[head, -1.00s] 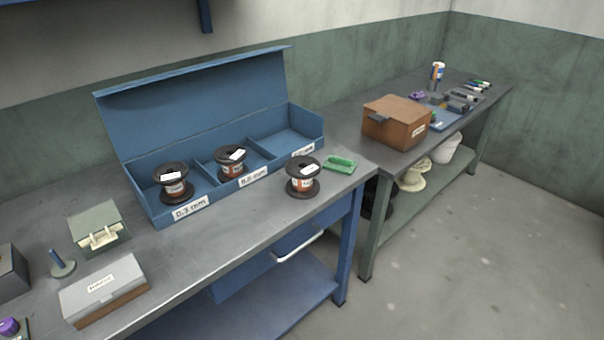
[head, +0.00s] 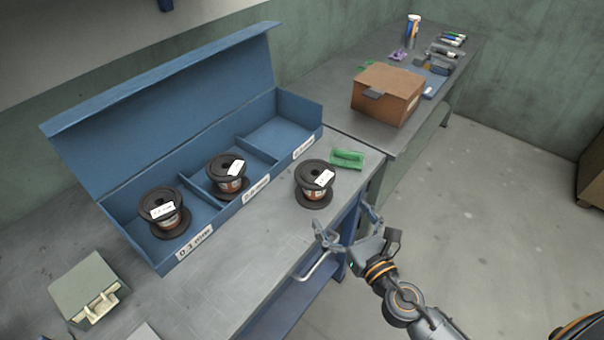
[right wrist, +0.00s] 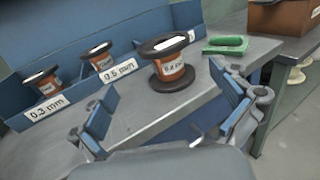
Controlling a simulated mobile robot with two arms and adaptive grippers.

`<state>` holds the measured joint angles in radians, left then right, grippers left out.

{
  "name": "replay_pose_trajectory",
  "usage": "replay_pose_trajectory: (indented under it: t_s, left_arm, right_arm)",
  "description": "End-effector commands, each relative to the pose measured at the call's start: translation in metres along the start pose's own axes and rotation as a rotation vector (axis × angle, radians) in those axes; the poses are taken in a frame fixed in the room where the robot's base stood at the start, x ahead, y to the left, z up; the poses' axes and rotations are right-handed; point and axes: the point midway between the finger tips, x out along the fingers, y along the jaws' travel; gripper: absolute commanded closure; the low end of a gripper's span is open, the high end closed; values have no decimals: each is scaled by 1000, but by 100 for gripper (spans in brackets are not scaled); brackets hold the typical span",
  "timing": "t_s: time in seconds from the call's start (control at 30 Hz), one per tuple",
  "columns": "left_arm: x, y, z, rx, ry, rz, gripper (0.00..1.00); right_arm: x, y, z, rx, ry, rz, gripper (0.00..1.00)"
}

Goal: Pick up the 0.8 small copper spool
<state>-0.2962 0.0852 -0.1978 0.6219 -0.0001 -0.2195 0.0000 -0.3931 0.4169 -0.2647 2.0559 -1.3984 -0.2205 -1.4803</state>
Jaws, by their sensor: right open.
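A black-flanged copper spool (head: 314,184) stands upright on the bench, outside the blue box, near the front edge. In the right wrist view the same spool (right wrist: 172,69) shows a white label that is hard to read and may say 0.8 mm. Two similar spools, a left one (head: 163,212) and a middle one (head: 227,175), stand in the box's compartments. My right gripper (head: 344,217) is open and empty, in front of the bench edge and apart from the loose spool. In the right wrist view, that spool appears ahead, between the spread fingers. My left gripper is out of view.
The blue box (head: 230,213) has its lid raised; its right compartment is empty. A green object (head: 347,159) lies close behind the loose spool. A brown box (head: 388,94) stands on the far bench. A grey-green box (head: 88,285) is at the near left.

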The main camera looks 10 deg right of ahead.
Motion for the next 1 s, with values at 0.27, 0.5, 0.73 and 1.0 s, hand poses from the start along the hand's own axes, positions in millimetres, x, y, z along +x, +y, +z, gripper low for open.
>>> replay_pose_trajectory:
  t_s: [0.27,0.5,0.73,1.0]
  left_arm:
    - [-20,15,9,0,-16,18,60]
    - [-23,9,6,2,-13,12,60]
    - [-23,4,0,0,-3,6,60]
    - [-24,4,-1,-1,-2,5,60]
  right_arm:
    - [54,0,4,1,-3,-1,0]
    - [80,0,0,3,0,-1,0]
    - [106,-2,-4,3,-1,-3,0]
    - [133,-3,-5,3,1,-1,0]
